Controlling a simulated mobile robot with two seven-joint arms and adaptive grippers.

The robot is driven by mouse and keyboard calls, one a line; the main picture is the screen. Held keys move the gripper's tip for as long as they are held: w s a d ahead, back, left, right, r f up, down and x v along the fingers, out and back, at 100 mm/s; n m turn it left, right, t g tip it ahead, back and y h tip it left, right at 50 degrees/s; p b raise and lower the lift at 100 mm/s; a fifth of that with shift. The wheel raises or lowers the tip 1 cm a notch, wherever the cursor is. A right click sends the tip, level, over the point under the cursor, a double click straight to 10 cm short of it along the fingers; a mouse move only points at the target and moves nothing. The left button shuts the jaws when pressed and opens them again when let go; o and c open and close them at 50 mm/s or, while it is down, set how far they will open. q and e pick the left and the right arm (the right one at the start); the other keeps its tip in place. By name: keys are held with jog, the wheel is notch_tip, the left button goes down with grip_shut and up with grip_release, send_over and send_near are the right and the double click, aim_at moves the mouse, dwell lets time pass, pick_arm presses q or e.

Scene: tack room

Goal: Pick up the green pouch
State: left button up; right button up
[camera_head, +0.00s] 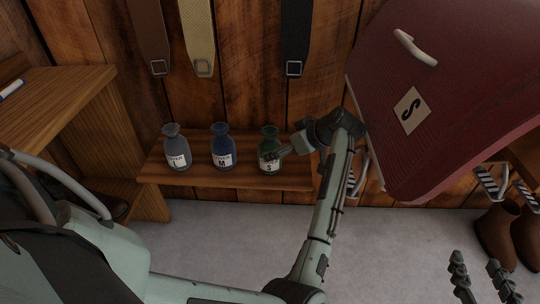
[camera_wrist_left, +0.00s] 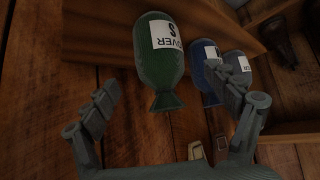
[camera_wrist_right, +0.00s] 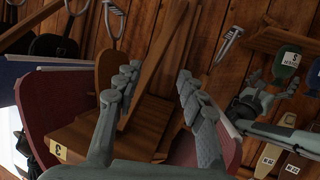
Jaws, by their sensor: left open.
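The green pouch (camera_head: 268,134) stands on the wooden shelf (camera_head: 230,178), right of the blue pouch (camera_head: 223,150) and the grey pouch (camera_head: 176,148). Its white label reads S. My left gripper (camera_head: 284,148) is at its right side, with a finger partly in front of it. In the left wrist view the green pouch (camera_wrist_left: 160,62) appears between the open, spread fingers; no grip on it shows. The right wrist view also shows the green pouch (camera_wrist_right: 285,72) at its right edge. My right gripper (camera_head: 484,280) is open and empty at the lower right, far from the pouch.
A large dark red object (camera_head: 450,90) with a handle and an S tag hangs right of my left forearm. Straps (camera_head: 200,40) hang on the plank wall above the shelf. A wooden stand (camera_head: 60,100) is at left. Brown boots (camera_head: 497,235) stand at right.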

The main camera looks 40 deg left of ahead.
pick_arm(q)
jog(key=b+x, duration=0.1)
jog(key=x, duration=0.7)
jog(key=shift+d+f, duration=0.1)
jog(key=shift+d, duration=0.05)
jog(key=c, duration=1.4)
pick_arm(e)
jog(key=a+r+t+y, duration=0.1)
jog(key=a+r+t, duration=0.2)
jog(key=r, duration=0.2)
jog(key=shift+w+r+y, duration=0.35)
jog(key=shift+w+y, duration=0.05)
